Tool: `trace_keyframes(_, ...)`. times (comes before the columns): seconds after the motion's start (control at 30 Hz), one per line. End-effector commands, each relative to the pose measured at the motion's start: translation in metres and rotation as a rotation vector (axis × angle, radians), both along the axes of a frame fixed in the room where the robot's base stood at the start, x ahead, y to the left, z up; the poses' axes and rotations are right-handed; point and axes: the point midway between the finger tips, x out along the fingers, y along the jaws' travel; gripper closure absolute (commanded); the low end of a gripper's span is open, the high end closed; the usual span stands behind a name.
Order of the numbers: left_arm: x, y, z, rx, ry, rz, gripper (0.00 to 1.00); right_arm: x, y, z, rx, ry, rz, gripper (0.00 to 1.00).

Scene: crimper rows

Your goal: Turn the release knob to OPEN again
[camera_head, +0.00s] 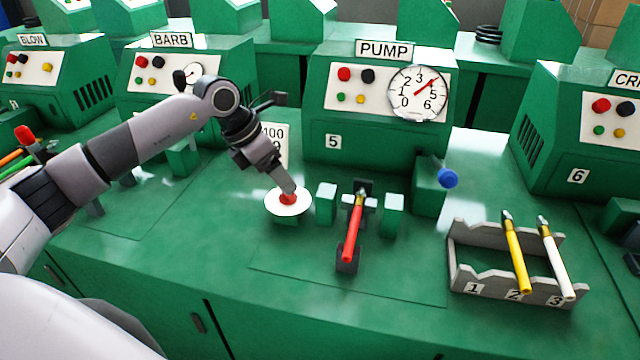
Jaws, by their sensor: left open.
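The release knob appears to be the small red knob (288,198) on a round white disc (290,208), on the green bench left of the clamp at the PUMP station. Its markings are too small or covered to read, so I cannot tell its setting. My left gripper (287,188) points down right at the red knob from above and behind. Its jaws are open, and they partly cover the knob. I cannot tell whether they touch it. My right gripper is out of view.
A red-sleeved hose (353,232) lies in the clamp between green blocks. The PUMP gauge (418,93) needle points near 4. A blue-ball lever (447,178) stands right. A grey rack (478,287) holds yellow and white hoses. A "100" sign (276,137) stands behind my gripper.

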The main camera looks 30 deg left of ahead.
Motion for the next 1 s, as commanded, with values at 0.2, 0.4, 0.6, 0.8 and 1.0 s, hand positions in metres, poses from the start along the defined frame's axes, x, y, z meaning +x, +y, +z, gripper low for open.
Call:
trace_keyframes(0.2,0.004,0.030,0.007,0.104,0.000,0.031,0.32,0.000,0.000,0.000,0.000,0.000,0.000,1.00)
trace_keyframes(0.4,0.012,0.023,-0.019,0.101,0.003,0.028,0.32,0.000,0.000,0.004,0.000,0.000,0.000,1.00)
trace_keyframes(0.6,0.022,0.017,-0.044,0.099,0.000,0.028,0.32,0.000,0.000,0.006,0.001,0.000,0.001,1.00)
trace_keyframes(0.8,0.025,0.015,-0.055,0.101,-0.001,0.028,0.32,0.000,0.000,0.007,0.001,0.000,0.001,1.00)
trace_keyframes(1.0,0.025,0.015,-0.055,0.101,-0.002,0.028,0.32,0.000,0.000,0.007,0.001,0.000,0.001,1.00)
